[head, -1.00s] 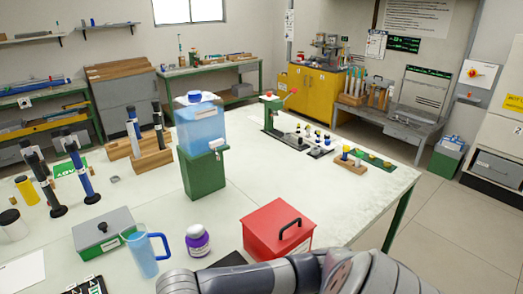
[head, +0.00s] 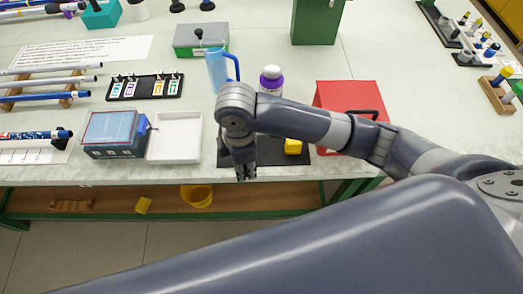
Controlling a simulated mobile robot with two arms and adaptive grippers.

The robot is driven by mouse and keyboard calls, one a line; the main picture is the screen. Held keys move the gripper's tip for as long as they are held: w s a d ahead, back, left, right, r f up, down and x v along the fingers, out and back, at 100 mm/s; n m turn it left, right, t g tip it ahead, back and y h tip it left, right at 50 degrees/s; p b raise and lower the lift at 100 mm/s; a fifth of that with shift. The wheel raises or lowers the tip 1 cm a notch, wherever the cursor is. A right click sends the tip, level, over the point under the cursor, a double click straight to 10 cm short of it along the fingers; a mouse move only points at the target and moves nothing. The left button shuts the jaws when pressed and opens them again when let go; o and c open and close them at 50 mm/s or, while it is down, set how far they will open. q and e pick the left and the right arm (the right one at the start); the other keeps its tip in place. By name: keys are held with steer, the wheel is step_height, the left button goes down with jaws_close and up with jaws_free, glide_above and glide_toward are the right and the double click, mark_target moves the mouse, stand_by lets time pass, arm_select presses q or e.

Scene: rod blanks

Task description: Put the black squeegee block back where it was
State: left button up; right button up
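I cannot pick out the black squeegee block for certain in the head view. My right gripper (head: 245,174) points down at the front edge of the bench, over the left part of a black mat (head: 270,156). Its dark fingers are small and blend with the mat, so I cannot tell whether they are open, shut or holding something. My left gripper is not in view.
A white tray (head: 175,137) and a blue box (head: 113,134) stand left of the gripper. A blue jug (head: 216,72), a purple-labelled bottle (head: 271,80) and a red box (head: 348,98) stand behind my arm. A yellow bucket (head: 197,197) is on the lower shelf.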

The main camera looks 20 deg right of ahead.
steer(key=w+a+n, duration=0.1)
steer(key=a+n, duration=0.1)
steer(key=n, duration=0.3)
steer(key=w+a+n+b, duration=0.1)
steer(key=a+n, duration=0.2)
steer(key=n, duration=0.2)
steer(key=w+a+n+b, duration=0.1)
steer(key=a+n, duration=0.2)
steer(key=n, duration=0.2)
steer(key=shift+a+r, duration=0.15)
steer(key=shift+r, duration=0.25)
steer(key=p, duration=0.4)
glide_above(262, 151)
steer(key=shift+a+f, duration=0.15)
steer(key=shift+f, duration=0.5)
step_height(262, 151, down, 3)
steer(key=shift+r, duration=0.1)
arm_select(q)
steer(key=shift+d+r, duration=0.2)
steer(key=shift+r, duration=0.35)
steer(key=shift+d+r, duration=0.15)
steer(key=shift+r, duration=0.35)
arm_select(e)
steer(key=shift+f, duration=0.4)
steer(key=shift+f, duration=0.2)
steer(key=o, duration=1)
